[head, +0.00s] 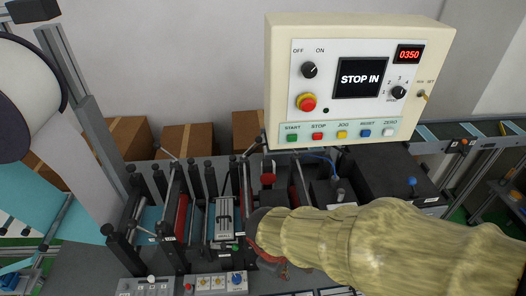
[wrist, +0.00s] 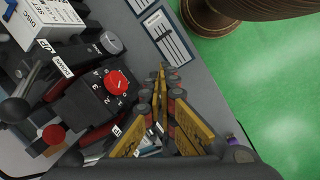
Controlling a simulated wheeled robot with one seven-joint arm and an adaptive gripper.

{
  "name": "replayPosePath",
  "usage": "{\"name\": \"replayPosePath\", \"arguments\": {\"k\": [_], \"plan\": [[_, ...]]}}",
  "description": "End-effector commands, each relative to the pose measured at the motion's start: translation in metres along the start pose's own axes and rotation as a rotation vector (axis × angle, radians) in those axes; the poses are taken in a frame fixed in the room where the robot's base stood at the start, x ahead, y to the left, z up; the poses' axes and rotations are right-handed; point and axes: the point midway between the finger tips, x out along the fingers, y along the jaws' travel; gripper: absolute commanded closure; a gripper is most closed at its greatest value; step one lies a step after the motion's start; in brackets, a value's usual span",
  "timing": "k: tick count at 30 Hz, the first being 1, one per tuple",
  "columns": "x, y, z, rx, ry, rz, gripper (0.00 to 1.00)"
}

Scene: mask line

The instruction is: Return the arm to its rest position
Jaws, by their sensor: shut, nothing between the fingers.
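My arm (head: 370,238), in a yellowish ribbed cover, reaches in from the right in the head view, over the front of the machine line. Its dark and red end lies at the lower middle, and the fingertips are hard to make out there. In the wrist view my gripper (wrist: 162,78) shows yellow and dark fingers that meet at their tips, shut and empty. The fingers are over a grey surface, beside a black box with a red knob (wrist: 118,82).
A control panel (head: 350,118) reading "STOP IN" stands behind my arm. Rollers and posts crowd the machine left of it, with a large roll (head: 35,100) at far left. Cardboard boxes (head: 188,140) stand behind. Green floor (wrist: 245,80) is open at right in the wrist view.

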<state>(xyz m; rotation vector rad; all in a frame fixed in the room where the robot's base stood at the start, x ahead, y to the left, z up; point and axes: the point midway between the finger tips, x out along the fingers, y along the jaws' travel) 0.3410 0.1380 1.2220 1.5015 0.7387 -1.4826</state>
Motion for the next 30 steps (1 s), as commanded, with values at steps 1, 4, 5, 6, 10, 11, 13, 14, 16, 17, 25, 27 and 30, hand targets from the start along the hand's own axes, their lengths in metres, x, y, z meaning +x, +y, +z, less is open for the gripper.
{"name": "replayPosePath", "arguments": {"k": [1,4,5,6,10,11,13,14,16,17,25,27,30], "plan": [[0.008,0.002,0.011,0.141,0.025,-0.010,1.00],[0.006,0.002,0.034,0.398,0.067,-0.041,1.00],[0.005,0.002,0.041,0.467,0.082,-0.049,1.00],[0.005,0.001,0.049,0.551,0.103,-0.059,1.00],[0.007,0.001,0.072,0.770,0.183,-0.078,1.00],[0.008,0.001,0.077,0.811,0.205,-0.079,1.00],[0.011,0.002,0.088,0.885,0.256,-0.071,1.00],[0.012,0.003,0.093,0.913,0.281,-0.064,1.00],[0.014,0.007,0.104,0.973,0.334,-0.038,1.00],[0.016,0.008,0.109,0.995,0.353,-0.025,1.00],[0.024,0.019,0.139,1.112,0.432,0.060,1.00],[0.026,0.020,0.141,1.122,0.430,0.062,1.00],[0.026,0.021,0.142,1.126,0.428,0.063,1.00]]}}
